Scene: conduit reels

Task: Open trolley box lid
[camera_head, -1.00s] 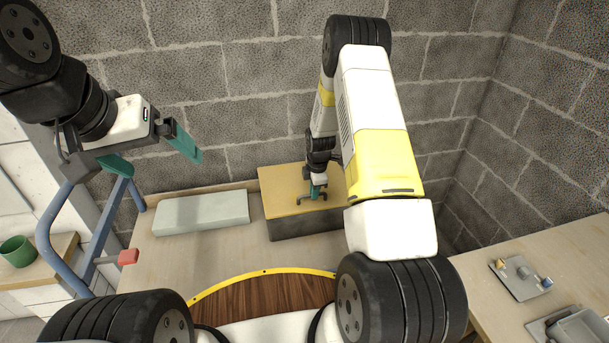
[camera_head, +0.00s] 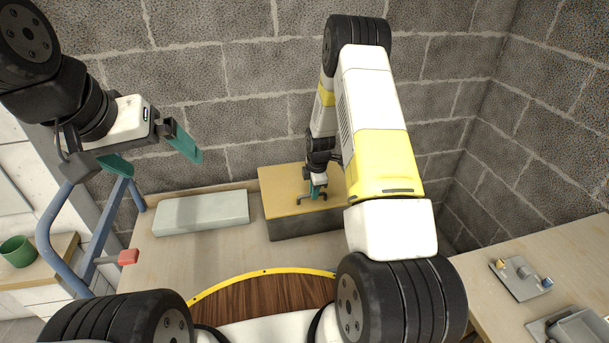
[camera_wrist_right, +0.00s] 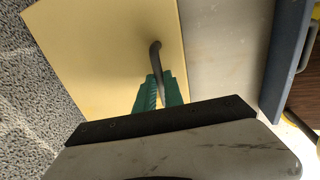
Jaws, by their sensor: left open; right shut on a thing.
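The trolley box (camera_head: 300,228) is a dark grey box at the back of the trolley top. Its flat yellow lid (camera_head: 285,182) lies on it and looks shut. A dark bar handle (camera_head: 302,199) stands on the lid; the handle (camera_wrist_right: 155,55) also shows in the right wrist view. My right gripper (camera_head: 318,188) is shut on the handle, its green fingers on both sides of it; the right wrist view shows the fingers (camera_wrist_right: 158,88) at the handle. My left gripper (camera_head: 150,155) is open and empty, high at the left. My right arm hides the lid's right part.
A pale grey-green slab (camera_head: 201,212) lies left of the box. A blue tubular frame (camera_head: 100,235) with a red block (camera_head: 128,257) stands at the left. A side table (camera_head: 480,290) at the right holds a small tray (camera_head: 520,280). A block wall is close behind.

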